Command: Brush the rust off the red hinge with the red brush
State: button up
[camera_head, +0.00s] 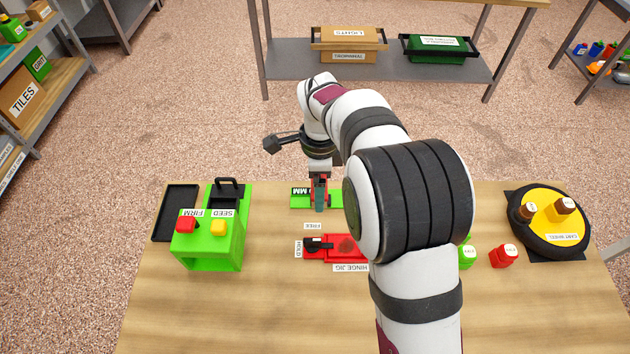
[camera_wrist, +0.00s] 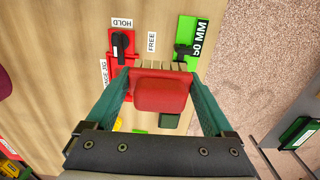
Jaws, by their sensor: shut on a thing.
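My gripper (camera_head: 319,205) is shut on the red brush (camera_wrist: 161,92), its teal fingers on either side of the red back. Pale bristles show past its far edge in the wrist view. It is near the green 50 MM piece (camera_wrist: 191,42), behind the hinge jig; whether the brush touches anything I cannot tell. The red hinge jig (camera_head: 328,256) lies on the table, its right end hidden by my arm. A dark rusty patch (camera_head: 346,246) shows on the red hinge there. The jig's black lever (camera_wrist: 121,46) points towards the HOLD label.
A green stand (camera_head: 208,251) with red and yellow buttons is on the left, beside a black tray (camera_head: 175,213). A green jar (camera_head: 467,256), a red jar (camera_head: 503,256) and a yellow-topped wheel (camera_head: 546,230) are on the right. The front left table is clear.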

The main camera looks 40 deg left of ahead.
aim_at(345, 234)
jog(key=w+d+f, duration=0.1)
jog(key=d, duration=0.6)
jog(key=shift+d+f, duration=0.2)
jog(key=shift+d, duration=0.05)
jog(key=shift+w+f, duration=0.1)
jog(key=shift+f, duration=3.7)
jog(key=shift+s+d+f, duration=0.15)
jog(key=shift+s+d, duration=0.05)
jog(key=shift+s, duration=0.05)
jog(key=shift+c, duration=0.6)
jog(key=shift+s+d, duration=1.85)
jog(key=shift+w+a, duration=2.1)
notch_tip(345, 234, up, 8)
